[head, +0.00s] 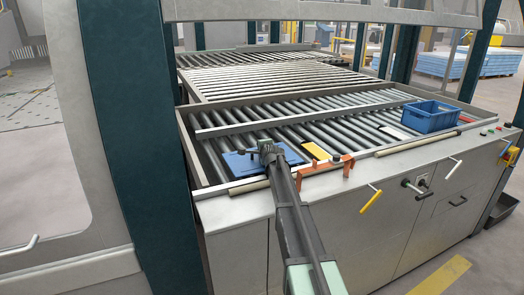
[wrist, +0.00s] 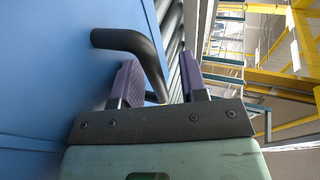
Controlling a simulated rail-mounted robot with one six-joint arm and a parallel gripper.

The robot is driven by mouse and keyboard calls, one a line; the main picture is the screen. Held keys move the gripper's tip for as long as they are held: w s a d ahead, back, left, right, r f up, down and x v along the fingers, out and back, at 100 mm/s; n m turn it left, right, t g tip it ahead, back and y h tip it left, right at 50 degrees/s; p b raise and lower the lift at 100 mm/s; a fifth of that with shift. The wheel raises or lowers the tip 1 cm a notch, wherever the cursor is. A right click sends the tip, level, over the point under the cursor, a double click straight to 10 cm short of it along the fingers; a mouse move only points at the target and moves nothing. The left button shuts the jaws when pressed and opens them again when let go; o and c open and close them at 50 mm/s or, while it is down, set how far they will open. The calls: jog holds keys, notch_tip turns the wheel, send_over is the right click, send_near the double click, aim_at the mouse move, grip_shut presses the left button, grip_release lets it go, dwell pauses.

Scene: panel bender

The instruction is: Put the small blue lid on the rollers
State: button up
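The small blue lid (head: 238,165) lies over the rollers at the near left corner of the roller bed, seemingly flat. Whether its whole underside touches the rollers cannot be told. My gripper (head: 267,148) is at the lid's top. In the wrist view the blue lid (wrist: 50,90) fills the left side, and its dark bent handle (wrist: 130,40) runs down between the purple finger pads of my gripper (wrist: 160,85). The fingers stand apart, with a gap beside the handle, so the gripper looks open around it. The handle's lower end is hidden.
A blue crate (head: 431,117) stands at the right end of the rollers (head: 300,125). An orange bracket-like piece (head: 323,169) and a yellow piece (head: 315,150) lie right of the lid. A metal rail (head: 290,115) crosses the rollers behind it. Rollers between the yellow piece and the crate are partly clear.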

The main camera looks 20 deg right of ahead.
jog(key=p+v, duration=0.3)
jog(key=v, duration=0.9)
jog(key=shift+p, duration=0.4)
